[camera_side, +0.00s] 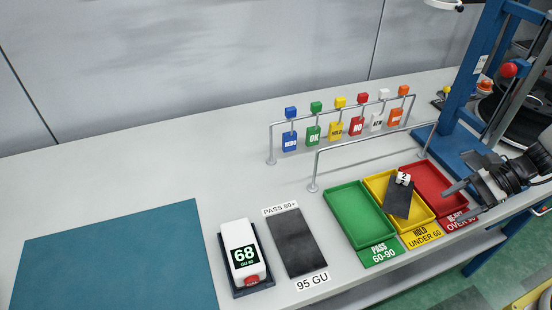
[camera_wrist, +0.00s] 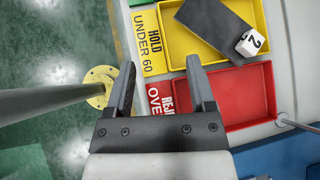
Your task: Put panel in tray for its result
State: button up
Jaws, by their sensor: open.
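A dark grey panel (camera_side: 398,201) lies askew in the yellow HOLD UNDER 60 tray (camera_side: 378,190), with a white block marked 2 (camera_side: 403,179) at one end. In the wrist view the panel (camera_wrist: 212,22) and block (camera_wrist: 252,42) lie near the wall beside the red tray (camera_wrist: 245,97); I cannot tell whether the panel is flat or touches the rim. The green PASS 60-90 tray (camera_side: 356,216) is empty. My gripper (camera_side: 463,197) is open and empty by the front of the red tray, apart from the panel.
A rail (camera_side: 360,144) and a rack of coloured tags (camera_side: 340,113) stand behind the trays. A teal mat (camera_side: 118,258) lies at left. A blue frame (camera_side: 470,100) stands at right.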

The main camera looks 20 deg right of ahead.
jog(key=s+n+g+h, duration=0.1)
jog(key=n, duration=0.1)
jog(key=s+n+g+h, duration=0.1)
jog(key=n, duration=0.1)
jog(key=shift+a, duration=0.4)
jog(key=n+h, duration=0.1)
jog(key=n, duration=0.1)
jog(key=n+g+h, duration=0.1)
jog(key=n, duration=0.1)
jog(key=shift+s+d, duration=0.15)
jog(key=shift+s, duration=0.2)
jog(key=shift+d+r+n+h, duration=0.1)
jog(key=shift+r+n+h, duration=0.1)
jog(key=shift+n+h, duration=0.6)
jog(key=w+r+n+t+h, duration=0.1)
jog(key=n, duration=0.2)
jog(key=w+r+n+t+h, duration=0.1)
jog(key=n, duration=0.2)
jog(key=w+r+n+t+h, duration=0.1)
jog(key=n, duration=0.1)
jog(key=shift+w+a+r+n+h, duration=0.3)
jog(key=shift+w+a+n, duration=0.05)
jog(key=shift+w+n, duration=0.05)
jog(key=shift+o, duration=0.4)
jog(key=shift+f, duration=0.1)
